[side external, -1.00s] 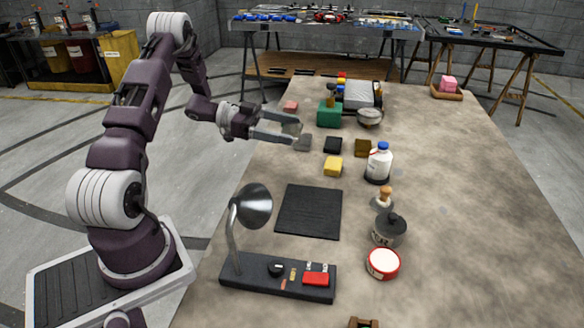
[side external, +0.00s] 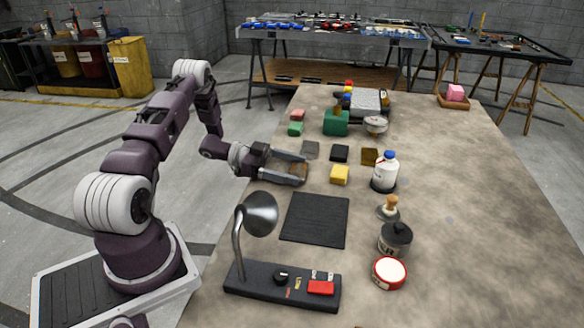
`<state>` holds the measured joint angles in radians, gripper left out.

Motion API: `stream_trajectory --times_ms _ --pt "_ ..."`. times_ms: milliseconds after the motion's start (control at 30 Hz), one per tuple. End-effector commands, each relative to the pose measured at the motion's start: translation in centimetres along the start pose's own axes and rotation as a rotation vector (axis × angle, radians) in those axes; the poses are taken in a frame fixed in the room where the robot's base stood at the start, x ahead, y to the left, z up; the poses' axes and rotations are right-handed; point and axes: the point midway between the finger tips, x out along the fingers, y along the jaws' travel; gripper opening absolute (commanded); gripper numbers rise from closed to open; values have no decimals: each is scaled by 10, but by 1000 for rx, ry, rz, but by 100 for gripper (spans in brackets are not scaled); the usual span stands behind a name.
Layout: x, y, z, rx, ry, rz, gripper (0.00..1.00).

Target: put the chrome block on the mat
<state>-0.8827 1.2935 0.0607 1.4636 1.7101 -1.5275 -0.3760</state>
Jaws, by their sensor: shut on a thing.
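My gripper (side external: 296,173) is over the left part of the table, above and to the left of the mat in the picture. It is shut on a shiny block, the chrome block (side external: 292,169), which mirrors brownish tones and is partly hidden by the fingers. The block appears to be held above the tabletop. The black mat (side external: 315,219) lies flat and bare on the table, nearer the camera than my gripper.
A lamp (side external: 258,215) on a dark base stands just left of the mat. A yellow block (side external: 340,174), grey block (side external: 311,150) and black block (side external: 340,153) lie near my gripper. A white bottle (side external: 385,172) and dark jar (side external: 396,239) stand to the right.

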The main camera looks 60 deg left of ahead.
Motion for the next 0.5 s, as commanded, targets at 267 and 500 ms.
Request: stream_trajectory --times_ms 267,500 --pt "0 0 0 0 0 0 99" --pt "-10 -1 0 1 0 -3 99"
